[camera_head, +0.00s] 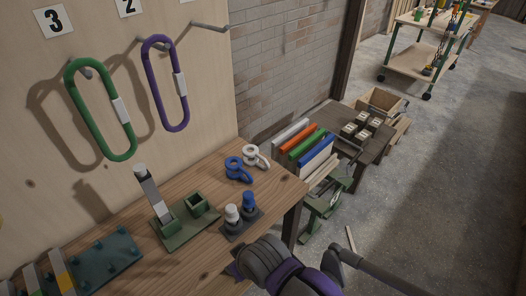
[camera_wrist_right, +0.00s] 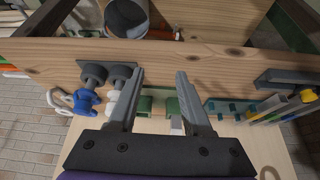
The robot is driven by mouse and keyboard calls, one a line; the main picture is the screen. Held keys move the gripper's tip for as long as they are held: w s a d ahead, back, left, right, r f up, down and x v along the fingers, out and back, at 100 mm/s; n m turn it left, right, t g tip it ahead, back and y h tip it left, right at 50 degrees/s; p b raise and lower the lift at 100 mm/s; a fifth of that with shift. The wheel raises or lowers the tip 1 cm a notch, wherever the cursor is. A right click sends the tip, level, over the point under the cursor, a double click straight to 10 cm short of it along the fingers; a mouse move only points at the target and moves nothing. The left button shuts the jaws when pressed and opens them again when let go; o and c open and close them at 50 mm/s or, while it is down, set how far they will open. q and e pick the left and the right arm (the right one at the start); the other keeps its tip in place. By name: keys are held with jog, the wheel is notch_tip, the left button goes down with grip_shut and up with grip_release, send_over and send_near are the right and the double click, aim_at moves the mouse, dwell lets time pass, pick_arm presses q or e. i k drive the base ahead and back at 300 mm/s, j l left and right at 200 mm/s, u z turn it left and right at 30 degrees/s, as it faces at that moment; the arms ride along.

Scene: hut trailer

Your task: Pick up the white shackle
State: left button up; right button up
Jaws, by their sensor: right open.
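The white shackle (camera_head: 257,157) lies on the wooden workbench (camera_head: 215,262), near its far right corner by the wall. A blue shackle (camera_head: 238,169) lies right next to it on the near-left side. In the right wrist view the white shackle (camera_wrist_right: 58,99) shows at the left, partly hidden behind blue parts. My right gripper (camera_wrist_right: 160,95) is open, with nothing between its fingers, and apart from the shackle. In the head view my right wrist is low at the bench's front edge and its fingers are mostly hidden. My left gripper is out of view.
A dark plate with a white and a blue peg (camera_head: 249,202) stands in front of the shackles. A green holder with a grey post (camera_head: 152,194) is to the left. Green (camera_head: 84,130) and purple (camera_head: 156,106) loops hang on the wall. A rack of coloured bars (camera_head: 306,142) stands right of the bench.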

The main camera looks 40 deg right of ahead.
aim_at(255, 156)
jog(key=i+l, duration=0.1)
jog(key=l, duration=1.75)
